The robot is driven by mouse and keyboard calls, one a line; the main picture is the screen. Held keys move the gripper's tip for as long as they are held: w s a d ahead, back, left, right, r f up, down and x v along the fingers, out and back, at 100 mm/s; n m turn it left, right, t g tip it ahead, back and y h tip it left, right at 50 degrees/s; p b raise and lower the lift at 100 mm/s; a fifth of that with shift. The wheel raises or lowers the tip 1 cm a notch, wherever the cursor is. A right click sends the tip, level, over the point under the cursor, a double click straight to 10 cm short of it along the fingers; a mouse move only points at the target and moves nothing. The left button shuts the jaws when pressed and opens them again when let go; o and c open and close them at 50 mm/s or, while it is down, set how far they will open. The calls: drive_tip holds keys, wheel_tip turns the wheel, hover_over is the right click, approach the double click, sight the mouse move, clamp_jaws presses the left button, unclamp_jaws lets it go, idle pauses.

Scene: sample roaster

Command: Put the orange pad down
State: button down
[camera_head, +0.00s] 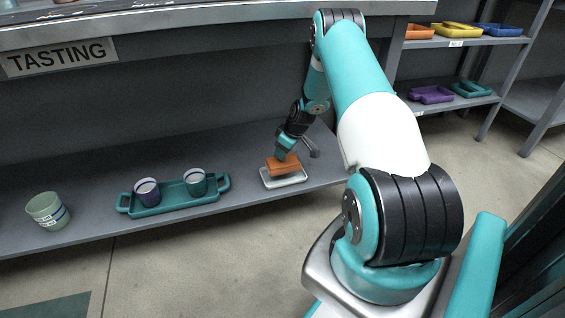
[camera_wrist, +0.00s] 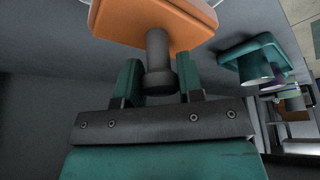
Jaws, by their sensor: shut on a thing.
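The orange pad (camera_head: 283,164) is a flat block, directly over a small white tray (camera_head: 285,181) on the lower shelf. My gripper (camera_head: 284,153) comes down onto it from above. In the wrist view the orange pad (camera_wrist: 125,22) has a dark knob on its near face, and my gripper (camera_wrist: 157,72) has its two teal fingers on either side of this knob, shut on it. The pad looks slightly tilted in the head view. Whether its underside touches the white tray I cannot tell.
A pale green cup (camera_head: 47,211) stands farther left. The bench top (camera_head: 200,14) overhangs above. A rack at right holds coloured trays.

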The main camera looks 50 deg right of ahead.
wheel_tip(320, 180, down, 3)
drive_tip(key=shift+f+b, duration=0.2)
drive_tip(key=shift+b, duration=0.4)
drive_tip(key=shift+f, duration=0.1)
drive_tip(key=shift+f, duration=0.15)
drive_tip(key=c, duration=0.8)
unclamp_jaws()
drive_tip(key=shift+o, duration=0.2)
drive_tip(key=p+v, duration=0.6)
drive_tip(key=v, duration=0.6)
drive_tip(key=shift+r, duration=0.25)
